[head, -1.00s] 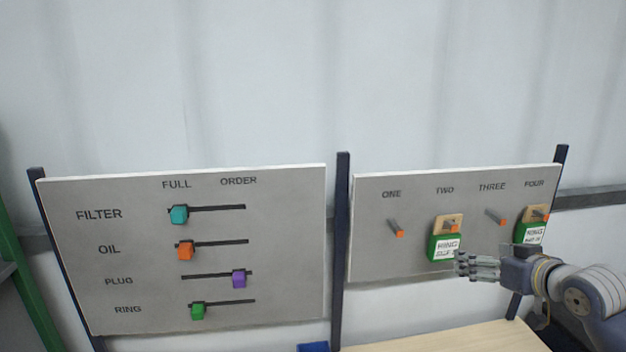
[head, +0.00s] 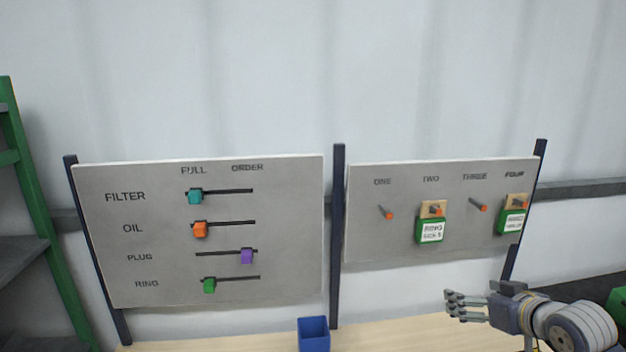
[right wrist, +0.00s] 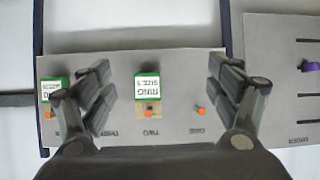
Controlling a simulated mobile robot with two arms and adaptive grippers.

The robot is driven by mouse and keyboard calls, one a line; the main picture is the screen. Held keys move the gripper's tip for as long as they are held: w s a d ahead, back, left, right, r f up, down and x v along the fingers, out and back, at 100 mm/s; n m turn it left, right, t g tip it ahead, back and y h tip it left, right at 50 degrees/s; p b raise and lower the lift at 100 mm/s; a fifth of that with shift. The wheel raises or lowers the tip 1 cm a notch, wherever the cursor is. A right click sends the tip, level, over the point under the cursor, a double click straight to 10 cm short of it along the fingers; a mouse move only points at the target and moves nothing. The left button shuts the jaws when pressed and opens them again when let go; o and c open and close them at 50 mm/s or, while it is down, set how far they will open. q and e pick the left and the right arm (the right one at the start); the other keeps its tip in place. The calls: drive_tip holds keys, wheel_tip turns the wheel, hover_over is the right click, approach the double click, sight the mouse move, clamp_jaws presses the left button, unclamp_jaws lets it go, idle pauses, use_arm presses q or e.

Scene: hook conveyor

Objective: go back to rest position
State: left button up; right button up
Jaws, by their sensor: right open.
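My right gripper (head: 466,306) is open and empty in the lower right of the head view, below the hook board (head: 362,244). In the right wrist view its fingers (right wrist: 160,100) are spread apart with nothing between them but the board behind. The hooks under ONE (head: 387,212) and THREE (head: 479,205) are bare. My left gripper is out of view.
A slider board (head: 290,220) stands to the left, with teal, orange, purple and green sliders. A blue bin (head: 313,335) stands on the wooden table (head: 390,335). A green shelf frame (head: 35,200) stands at far left. A dark post (head: 337,240) separates the boards.

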drive_tip(key=s+a+f+g, duration=0.2)
drive_tip(key=s+a+f, duration=0.3)
drive_tip(key=s+f, duration=0.35)
drive_tip(key=s+a+f+g, duration=0.3)
drive_tip(key=s+a+f, duration=0.1)
drive_tip(key=s+f, duration=0.5)
drive_tip(key=s+a+f+g+h, duration=0.1)
drive_tip(key=s+a+f+g, duration=0.15)
drive_tip(key=s, duration=0.55)
drive_tip(key=s+a+f+g+h, duration=0.1)
drive_tip(key=s+f, duration=0.3)
drive_tip(key=s, duration=0.5)
wheel_tip(320, 180, down, 34)
drive_tip(key=s+f+g+b, duration=0.1)
drive_tip(key=s+b, duration=0.1)
drive_tip(key=b, duration=0.6)
use_arm(q)
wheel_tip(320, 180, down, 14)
drive_tip(key=b, duration=0.6)
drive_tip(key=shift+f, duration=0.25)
use_arm(e)
drive_tip(key=s+d+f, duration=0.1)
drive_tip(key=s+f, duration=0.7)
drive_tip(key=f, duration=0.3)
drive_tip(key=s+d+f+g, duration=0.1)
drive_tip(key=s+f, duration=0.8)
drive_tip(key=f, duration=0.2)
drive_tip(key=shift+d, duration=0.35)
